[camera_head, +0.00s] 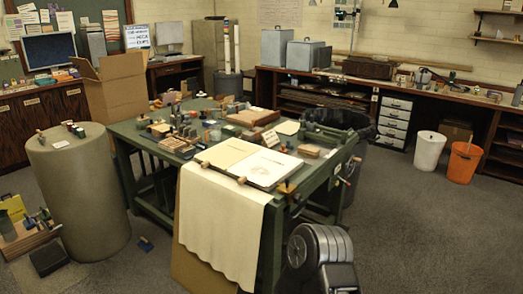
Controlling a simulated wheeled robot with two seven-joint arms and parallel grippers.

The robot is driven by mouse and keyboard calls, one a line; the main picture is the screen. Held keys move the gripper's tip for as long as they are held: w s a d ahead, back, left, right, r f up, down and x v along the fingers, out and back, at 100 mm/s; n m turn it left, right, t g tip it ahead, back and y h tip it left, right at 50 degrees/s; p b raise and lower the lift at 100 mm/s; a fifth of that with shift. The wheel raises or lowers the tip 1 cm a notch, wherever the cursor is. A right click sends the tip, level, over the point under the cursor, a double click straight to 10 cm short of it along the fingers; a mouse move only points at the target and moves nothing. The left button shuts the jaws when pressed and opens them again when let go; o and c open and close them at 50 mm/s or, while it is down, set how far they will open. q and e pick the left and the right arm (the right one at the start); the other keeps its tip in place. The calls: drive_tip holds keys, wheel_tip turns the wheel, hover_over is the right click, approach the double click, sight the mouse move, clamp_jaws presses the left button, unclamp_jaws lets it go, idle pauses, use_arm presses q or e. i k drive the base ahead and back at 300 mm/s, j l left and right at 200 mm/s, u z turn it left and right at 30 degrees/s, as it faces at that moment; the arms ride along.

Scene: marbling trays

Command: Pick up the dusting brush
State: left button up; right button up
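I cannot pick out the dusting brush for certain. A green work table (133,131) stands in the middle of the view, crowded with small tools, blocks and bottles too small to tell apart. Any brush there is not distinct from the other items. A small blue and dark object (145,243) lies on the floor left of the table; I cannot tell what it is. Neither of my grippers is in view.
A cream cloth (222,225) hangs over the table's front, below an open book (262,167). A round pillar (82,195) stands left, a cardboard box (116,88) behind it. A white bin (428,152) and an orange bin (463,163) stand right. Carpet at front right is clear.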

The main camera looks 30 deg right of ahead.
sight(313, 153)
drive_tip(key=l+u, duration=0.65)
drive_tip(key=l, duration=0.3)
drive_tip(key=l+u, duration=0.35)
drive_tip(key=k+l, duration=0.1)
drive_tip(key=l, duration=0.45)
drive_tip(key=l+u, duration=0.15)
drive_tip(key=l, duration=0.4)
drive_tip(key=k+l, duration=0.15)
drive_tip(key=l, duration=0.4)
drive_tip(key=k+l+u, duration=0.1)
drive_tip(key=l, duration=0.45)
drive_tip(key=k+l, duration=0.15)
drive_tip(key=l, duration=0.4)
drive_tip(key=k+l+u, duration=0.15)
drive_tip(key=l, duration=0.35)
drive_tip(key=k+l, duration=0.1)
drive_tip(key=l, duration=0.45)
drive_tip(key=k+l+u, duration=0.1)
drive_tip(key=l, duration=0.4)
drive_tip(key=k, duration=0.05)
